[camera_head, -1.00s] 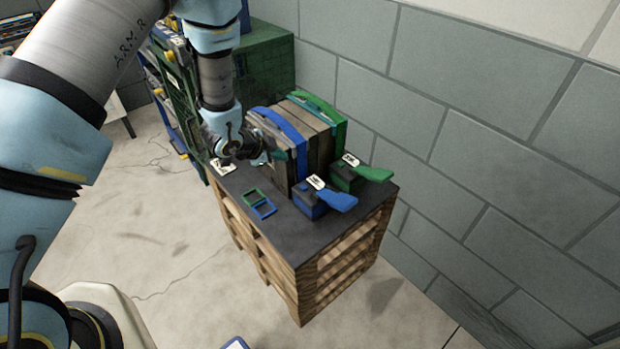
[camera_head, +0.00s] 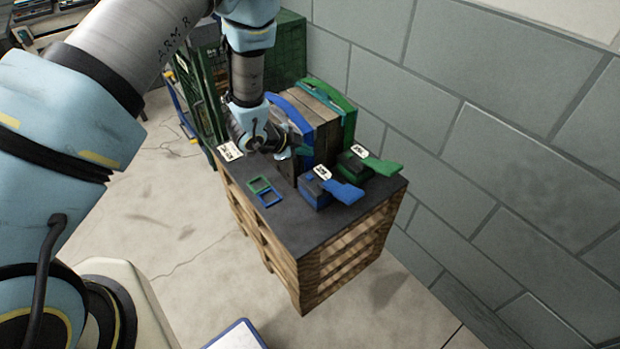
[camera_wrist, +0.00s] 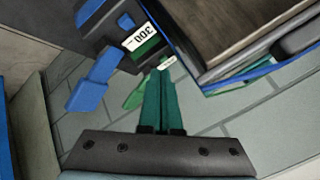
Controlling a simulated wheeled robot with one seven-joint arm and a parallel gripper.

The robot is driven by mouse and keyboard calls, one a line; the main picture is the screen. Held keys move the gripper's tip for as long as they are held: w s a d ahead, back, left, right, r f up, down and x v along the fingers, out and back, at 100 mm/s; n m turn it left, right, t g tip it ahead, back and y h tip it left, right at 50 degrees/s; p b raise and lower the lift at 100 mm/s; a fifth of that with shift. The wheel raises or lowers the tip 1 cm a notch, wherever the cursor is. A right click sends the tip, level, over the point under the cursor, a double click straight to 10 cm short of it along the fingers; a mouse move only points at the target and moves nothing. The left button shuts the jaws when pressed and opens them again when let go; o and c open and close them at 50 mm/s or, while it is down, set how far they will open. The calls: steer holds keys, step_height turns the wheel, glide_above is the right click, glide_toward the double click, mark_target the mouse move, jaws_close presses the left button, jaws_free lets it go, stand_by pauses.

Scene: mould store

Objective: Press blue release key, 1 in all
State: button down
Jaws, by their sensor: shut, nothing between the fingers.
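The blue release key (camera_head: 345,191) is a flat blue lever on a small dark box, on the near right part of the dark bench top. In the wrist view the blue key (camera_wrist: 93,82) is left of my fingers, with its dark box (camera_wrist: 104,28) and a white label above. My gripper (camera_head: 292,168) is shut and empty, left of the blue key's box and in front of the clamped boards. In the wrist view my teal gripper fingers (camera_wrist: 161,72) lie together, apart from the blue key. The fingertips are hard to make out in the head view.
A green key (camera_head: 380,165) sits behind the blue one; it shows partly beside my fingers in the wrist view (camera_wrist: 136,94). Boards with blue and green bands (camera_head: 325,132) stand close behind. Blue (camera_head: 269,199) and green frames lie flat on the bench (camera_head: 290,228). A block wall is behind.

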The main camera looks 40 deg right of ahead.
step_height(320, 180, down, 7)
steer(key=b, duration=0.4)
stand_by(1.9)
steer(key=shift+f+b, duration=0.4)
steer(key=shift+b, duration=0.2)
steer(key=shift+f+b, duration=0.4)
steer(key=shift+f, duration=0.05)
stand_by(0.3)
steer(key=shift+r, duration=0.1)
stand_by(0.3)
steer(key=shift+r+p, duration=0.55)
steer(key=shift+r, duration=0.25)
step_height(320, 180, up, 5)
steer(key=p, duration=0.3)
